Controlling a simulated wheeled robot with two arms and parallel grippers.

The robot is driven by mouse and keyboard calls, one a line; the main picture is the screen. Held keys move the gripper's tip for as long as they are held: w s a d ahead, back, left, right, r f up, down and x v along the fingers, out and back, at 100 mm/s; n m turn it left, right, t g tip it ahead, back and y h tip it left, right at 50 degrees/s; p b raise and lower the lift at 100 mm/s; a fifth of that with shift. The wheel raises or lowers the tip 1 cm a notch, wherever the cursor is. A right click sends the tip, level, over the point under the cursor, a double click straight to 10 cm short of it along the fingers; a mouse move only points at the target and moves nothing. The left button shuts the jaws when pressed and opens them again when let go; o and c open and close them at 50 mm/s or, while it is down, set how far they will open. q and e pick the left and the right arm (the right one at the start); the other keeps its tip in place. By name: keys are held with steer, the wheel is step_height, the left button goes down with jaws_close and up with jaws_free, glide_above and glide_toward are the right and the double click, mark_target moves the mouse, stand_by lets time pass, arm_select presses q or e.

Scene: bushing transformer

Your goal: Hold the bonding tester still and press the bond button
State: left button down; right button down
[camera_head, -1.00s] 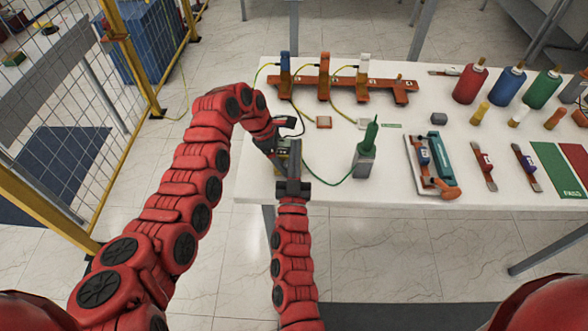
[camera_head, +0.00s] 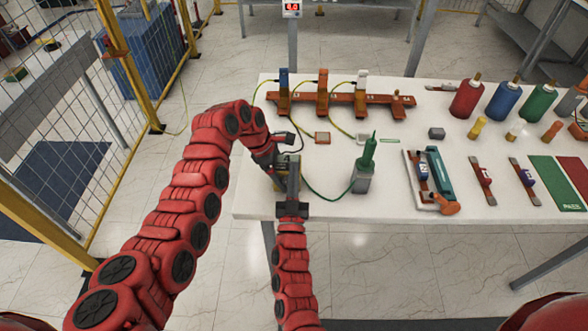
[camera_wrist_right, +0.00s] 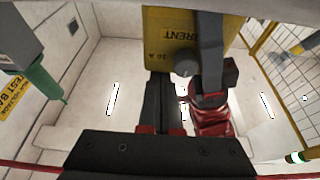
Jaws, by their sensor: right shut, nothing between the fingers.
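The bonding tester (camera_head: 279,177) is a small yellow and dark box at the table's left front edge, largely hidden by my grippers. In the right wrist view its yellow face (camera_wrist_right: 165,45) shows part of the word CURRENT and a round grey knob. My left gripper (camera_head: 272,160) is at the tester from the left; in the right wrist view a dark finger lies across its face. Whether it grips is hidden. My right gripper (camera_head: 293,178) is shut and empty, its tips (camera_wrist_right: 168,85) close below the knob; contact cannot be told. I cannot make out the bond button.
A grey block with a green cone (camera_head: 366,158) stands to the right, a green cable running left from it. An orange rack (camera_head: 340,103) with upright clamps is behind. Bottles, tools and a teal-handled device (camera_head: 437,178) fill the right side. Yellow fencing is at left.

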steer(key=shift+f, duration=0.7)
arm_select(q)
steer(key=shift+s, duration=0.1)
arm_select(e)
steer(key=shift+s+f, duration=0.1)
steer(key=shift+f, duration=0.05)
arm_select(q)
steer(key=shift+r, duration=0.1)
arm_select(e)
steer(key=shift+s+a+f, duration=0.15)
steer(key=shift+s+f, duration=0.1)
steer(key=shift+s, duration=0.2)
steer(key=v, duration=0.5)
steer(key=shift+s+r, duration=0.1)
steer(key=shift+s, duration=0.35)
steer(key=shift+s+r, duration=0.2)
steer(key=shift+s, duration=0.3)
arm_select(q)
steer(key=shift+f, duration=0.2)
jaws_free()
arm_select(e)
steer(key=shift+w, duration=0.1)
